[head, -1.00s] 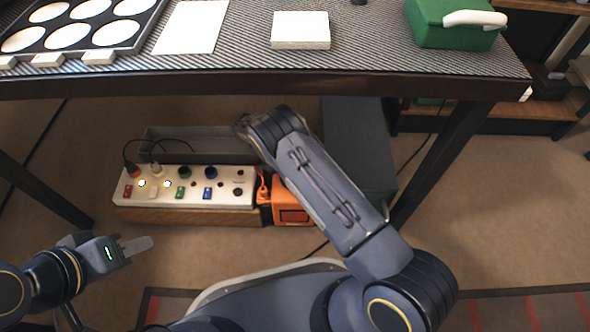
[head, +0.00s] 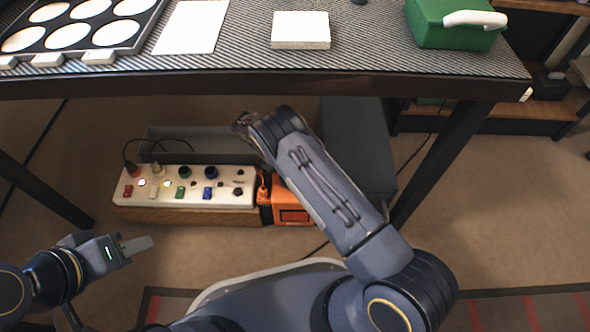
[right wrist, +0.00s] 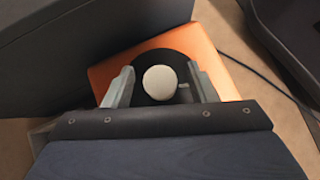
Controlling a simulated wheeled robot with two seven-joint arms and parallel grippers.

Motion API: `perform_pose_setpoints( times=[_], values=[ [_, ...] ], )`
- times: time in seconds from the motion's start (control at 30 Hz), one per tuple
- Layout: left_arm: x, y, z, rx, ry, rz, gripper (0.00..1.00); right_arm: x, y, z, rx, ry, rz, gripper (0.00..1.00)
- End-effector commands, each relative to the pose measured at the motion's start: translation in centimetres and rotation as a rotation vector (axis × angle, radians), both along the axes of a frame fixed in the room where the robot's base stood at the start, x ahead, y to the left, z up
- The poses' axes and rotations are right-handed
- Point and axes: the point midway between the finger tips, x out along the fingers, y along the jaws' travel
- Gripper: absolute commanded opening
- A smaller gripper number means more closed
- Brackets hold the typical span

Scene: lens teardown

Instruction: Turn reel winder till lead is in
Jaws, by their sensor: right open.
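The reel winder is an orange case (head: 291,205) on the floor below the table, partly covered by my right arm in the head view. In the right wrist view its orange face (right wrist: 223,85) carries a black disc (right wrist: 150,58) with a pale round knob (right wrist: 161,82). My right gripper (right wrist: 160,73) is open, with one finger on each side of the knob; I cannot tell whether they touch it. An orange lead (head: 263,186) shows at the case's left side. My left gripper (head: 136,245) is away at lower left; its finger gap does not show.
A white socket strip (head: 220,199) with plugs and lit switches stands left of the reel, with a grey tray (head: 195,133) behind it. A dark grey box (head: 360,140) stands at right. The table edge (head: 250,82) and its leg (head: 440,160) overhang this space.

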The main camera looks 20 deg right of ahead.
Motion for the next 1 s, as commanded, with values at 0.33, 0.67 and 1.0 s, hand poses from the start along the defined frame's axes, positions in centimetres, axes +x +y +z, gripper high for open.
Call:
perform_pose_setpoints(
  times=[0.33, 0.67, 1.0],
  values=[
    [0.0, 0.0, 1.5, 0.0, 0.0, 0.0, 0.36, 2.3, 3.2, 4.0, 0.002, -0.002, 0.001, 0.52],
    [0.0, 0.0, 1.7, 0.0, 0.0, 0.0, 0.36, 3.1, 4.3, 5.3, 0.0, 0.001, 0.001, 0.52],
    [0.0, 0.0, 1.7, 0.0, 0.0, 0.0, 0.36, 3.1, 4.3, 5.3, 0.0, 0.001, 0.001, 0.52]
  ],
)
